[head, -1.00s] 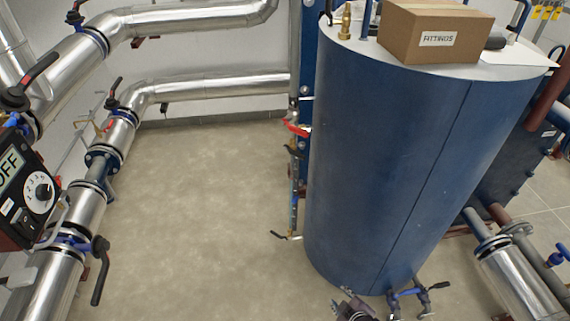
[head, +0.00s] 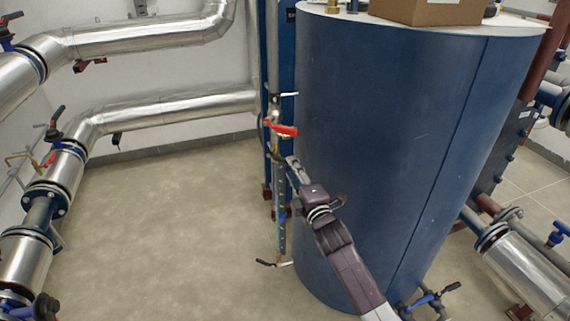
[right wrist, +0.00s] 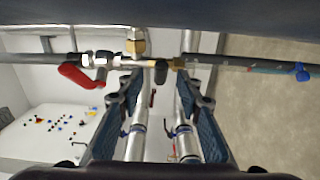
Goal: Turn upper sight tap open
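The upper sight tap sits at the top of the thin sight tube beside the blue tank. In the right wrist view its dark handle (right wrist: 161,72), seen nearly end-on, lies between brass fittings. My right gripper (right wrist: 159,88) is open, with one finger on each side of this handle in the picture. I see no clear contact, and the remaining gap is hard to judge. In the head view my right gripper (head: 291,163) reaches up to the top of the sight tube (head: 281,225) and hides most of the tap. My left gripper is not in view.
A red lever (head: 284,129) sits just above the tap, left of it in the right wrist view (right wrist: 75,75). The tank (head: 400,140) stands close beside my right arm. A lower tap with a dark lever (head: 268,263) is at the tube's bottom. Floor (head: 170,230) at left is clear.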

